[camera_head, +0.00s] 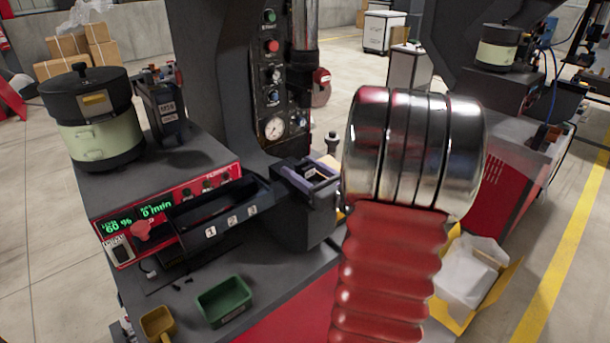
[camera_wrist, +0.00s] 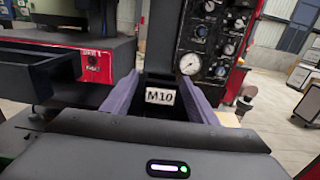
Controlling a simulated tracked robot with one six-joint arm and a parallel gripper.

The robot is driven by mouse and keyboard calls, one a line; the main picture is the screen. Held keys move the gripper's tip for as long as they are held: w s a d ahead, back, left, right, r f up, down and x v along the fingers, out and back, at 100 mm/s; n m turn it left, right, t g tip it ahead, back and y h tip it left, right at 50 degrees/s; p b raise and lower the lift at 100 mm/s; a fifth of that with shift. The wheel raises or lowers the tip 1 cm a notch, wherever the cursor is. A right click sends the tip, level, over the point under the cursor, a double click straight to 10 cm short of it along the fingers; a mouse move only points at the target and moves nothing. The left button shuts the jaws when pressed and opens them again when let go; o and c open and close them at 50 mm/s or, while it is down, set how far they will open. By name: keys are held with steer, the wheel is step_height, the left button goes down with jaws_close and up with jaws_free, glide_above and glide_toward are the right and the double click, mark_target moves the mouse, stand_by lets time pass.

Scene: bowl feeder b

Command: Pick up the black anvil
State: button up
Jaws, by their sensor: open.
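A black block with a white M10 label (camera_wrist: 160,97), which looks like the black anvil, is between my fingers in the wrist view. My gripper (camera_wrist: 157,92) is open, with one purple-grey finger on each side of the label. I cannot tell whether either finger touches the block. In the head view, my gripper (camera_head: 310,178) is left of my metal wrist joint, over a dark block at the front of the press. The anvil is largely hidden there by my fingers.
The press column with its gauge (camera_head: 275,128) rises close behind my gripper. A black parts tray (camera_head: 215,215) is to the left, with a green bin (camera_head: 224,300) and a yellow bin (camera_head: 158,323) in front. A dark round-topped knob (camera_wrist: 247,92) stands at right.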

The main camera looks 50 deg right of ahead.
stand_by(0.4)
jaws_close()
stand_by(0.5)
